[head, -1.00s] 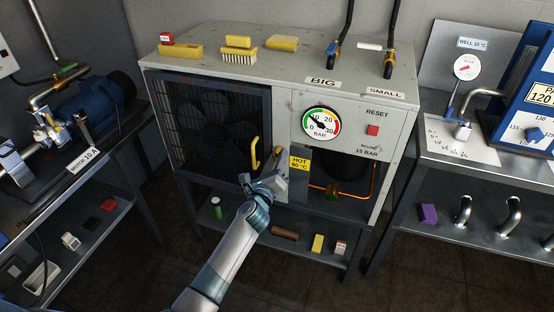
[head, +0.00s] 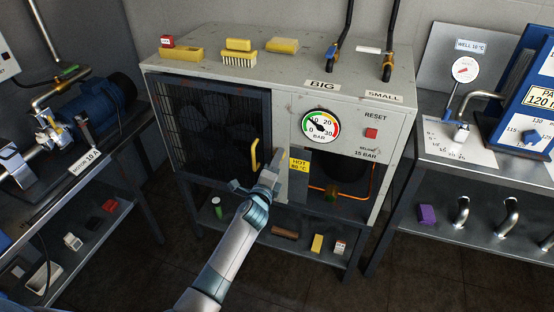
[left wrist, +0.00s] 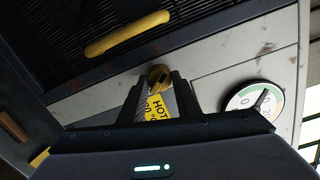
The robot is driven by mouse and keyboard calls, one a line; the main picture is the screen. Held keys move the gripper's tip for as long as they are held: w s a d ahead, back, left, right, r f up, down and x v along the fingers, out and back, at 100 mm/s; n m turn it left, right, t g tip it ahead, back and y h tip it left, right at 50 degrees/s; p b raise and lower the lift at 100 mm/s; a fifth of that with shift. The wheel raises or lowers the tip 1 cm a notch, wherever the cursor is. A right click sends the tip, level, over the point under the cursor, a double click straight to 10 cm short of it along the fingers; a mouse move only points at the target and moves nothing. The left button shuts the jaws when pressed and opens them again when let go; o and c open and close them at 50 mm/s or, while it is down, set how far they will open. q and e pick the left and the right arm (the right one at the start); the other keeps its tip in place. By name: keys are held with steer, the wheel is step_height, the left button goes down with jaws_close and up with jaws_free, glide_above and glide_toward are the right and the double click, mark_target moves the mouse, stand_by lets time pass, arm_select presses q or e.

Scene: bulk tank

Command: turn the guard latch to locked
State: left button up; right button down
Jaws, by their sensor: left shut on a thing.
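The guard is a dark mesh door (head: 215,130) on the left of the grey cabinet, with a yellow handle (head: 255,153); the handle also shows in the left wrist view (left wrist: 127,34). The guard latch (left wrist: 158,74), a small brass-yellow knob, sits on the grey panel beside the door. My left gripper (left wrist: 160,82) is shut on the latch, one finger on each side of it. In the head view my left gripper (head: 275,163) is against the panel right of the handle and hides the latch. My right gripper is not in view.
A yellow HOT 80 °C label (head: 299,165) is close to the right of my gripper. A pressure gauge (head: 320,126) and a red reset button (head: 371,133) are on the panel. Brushes and yellow blocks lie on the cabinet top (head: 215,63). Side benches stand left and right.

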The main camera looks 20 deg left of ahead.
arm_select(q)
steer(key=shift+a+n+h+p, duration=0.2)
steer(key=shift+n+p, duration=0.45)
steer(key=shift+n, duration=1.9)
steer(key=shift+d+n+h+p, duration=0.1)
steer(key=shift+n+h+p, duration=0.4)
steer(key=shift+n, duration=2.05)
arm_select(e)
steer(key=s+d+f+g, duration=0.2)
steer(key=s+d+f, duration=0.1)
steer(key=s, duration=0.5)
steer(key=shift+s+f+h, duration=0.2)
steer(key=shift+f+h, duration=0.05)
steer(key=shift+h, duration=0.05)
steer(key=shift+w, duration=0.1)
arm_select(q)
steer(key=o, duration=1)
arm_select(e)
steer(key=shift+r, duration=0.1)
arm_select(q)
steer(key=shift+o, duration=0.2)
steer(key=shift+s, duration=0.15)
